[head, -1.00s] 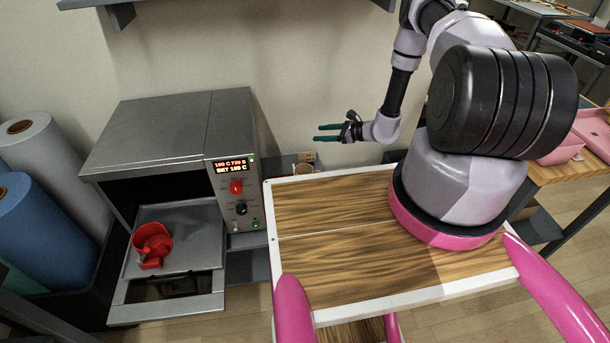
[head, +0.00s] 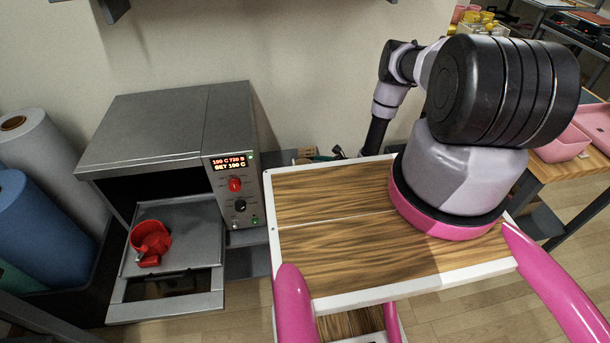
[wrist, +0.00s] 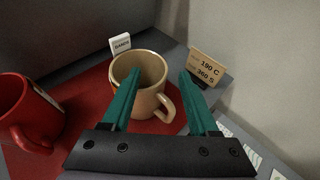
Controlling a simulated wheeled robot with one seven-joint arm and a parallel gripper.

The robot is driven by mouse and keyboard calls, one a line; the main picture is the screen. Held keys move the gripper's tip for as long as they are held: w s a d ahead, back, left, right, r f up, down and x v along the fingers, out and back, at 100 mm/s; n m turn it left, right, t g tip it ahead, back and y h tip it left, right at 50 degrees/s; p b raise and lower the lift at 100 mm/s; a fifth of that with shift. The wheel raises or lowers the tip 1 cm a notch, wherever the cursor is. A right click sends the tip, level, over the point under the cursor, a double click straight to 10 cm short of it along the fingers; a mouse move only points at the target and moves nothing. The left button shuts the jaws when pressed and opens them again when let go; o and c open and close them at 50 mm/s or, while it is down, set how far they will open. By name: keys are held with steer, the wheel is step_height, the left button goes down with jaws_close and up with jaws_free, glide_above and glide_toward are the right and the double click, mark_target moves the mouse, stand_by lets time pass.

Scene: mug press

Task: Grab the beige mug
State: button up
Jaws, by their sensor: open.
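The beige mug (wrist: 141,68) stands upright on a red mat (wrist: 92,100) in the wrist view, its handle toward the lower right. My gripper (wrist: 156,80) is open, with two green fingers reaching toward the mug. The left finger overlaps the mug's front in the picture, and the right finger is to the right of it, beyond the handle. I cannot tell whether either finger touches the mug. In the head view my gripper (head: 326,155) is mostly hidden behind the wooden tabletop, and the beige mug is not clearly visible.
A red mug (wrist: 28,110) stands left of the beige mug. A small label card (wrist: 208,68) and a white tag (wrist: 121,44) stand behind. In the head view, a grey press oven (head: 165,130) holds a red object (head: 150,243) on its tray.

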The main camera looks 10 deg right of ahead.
mark_target(304, 161)
steer(key=x, duration=0.4)
steer(key=shift+a, duration=0.1)
jaws_close()
stand_by(1.3)
